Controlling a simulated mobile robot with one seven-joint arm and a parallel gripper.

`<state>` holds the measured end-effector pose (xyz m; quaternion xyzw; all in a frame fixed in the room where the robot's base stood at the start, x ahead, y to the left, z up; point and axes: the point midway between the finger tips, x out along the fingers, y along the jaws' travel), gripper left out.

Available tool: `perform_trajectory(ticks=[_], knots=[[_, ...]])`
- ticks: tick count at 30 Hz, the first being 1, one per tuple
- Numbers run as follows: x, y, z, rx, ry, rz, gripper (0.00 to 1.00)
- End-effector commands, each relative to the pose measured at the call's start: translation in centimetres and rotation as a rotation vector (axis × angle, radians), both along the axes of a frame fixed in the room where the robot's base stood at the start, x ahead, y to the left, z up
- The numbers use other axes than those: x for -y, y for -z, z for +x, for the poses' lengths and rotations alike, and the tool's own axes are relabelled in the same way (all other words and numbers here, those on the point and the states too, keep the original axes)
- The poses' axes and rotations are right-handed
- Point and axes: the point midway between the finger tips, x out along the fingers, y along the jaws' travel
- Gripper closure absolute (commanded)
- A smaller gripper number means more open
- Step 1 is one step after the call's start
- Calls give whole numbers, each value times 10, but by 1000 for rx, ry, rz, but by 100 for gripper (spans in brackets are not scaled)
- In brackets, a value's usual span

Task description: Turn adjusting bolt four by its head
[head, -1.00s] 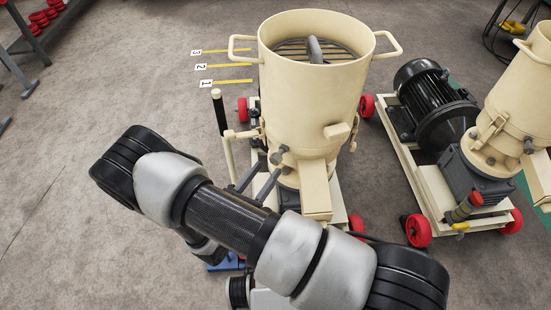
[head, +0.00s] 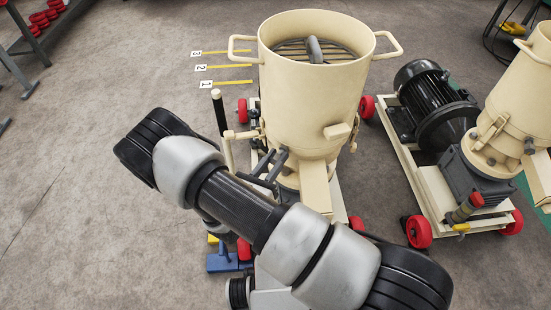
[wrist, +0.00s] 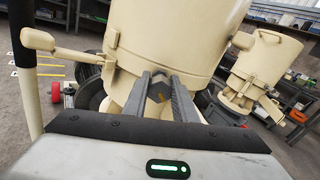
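The cream pellet mill (head: 312,105) stands upright in the middle of the head view. A grey hexagonal bolt head with a small yellow mark (wrist: 160,91) shows on its lower body in the wrist view. I see no number on it. My gripper (head: 272,160) points at the mill's lower body, below the drum. In the wrist view my gripper (wrist: 160,84) has its two fingers apart, with the bolt head between them near the tips. Whether the fingers touch it or reach around it I cannot tell. My arm hides part of the mill's base.
A cream side arm with a knob (wrist: 60,48) and an upright post (wrist: 25,85) stand left of my gripper. A second mill (head: 510,115) and a black motor (head: 435,100) are to the right.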

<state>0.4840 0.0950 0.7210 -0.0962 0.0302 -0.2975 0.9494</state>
Motion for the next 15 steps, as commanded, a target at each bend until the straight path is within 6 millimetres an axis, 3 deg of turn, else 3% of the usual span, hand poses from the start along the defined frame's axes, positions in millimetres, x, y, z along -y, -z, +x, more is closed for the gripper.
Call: perform_trajectory(ticks=[15], knots=[[0,0,0,-80,0,-115,97]])
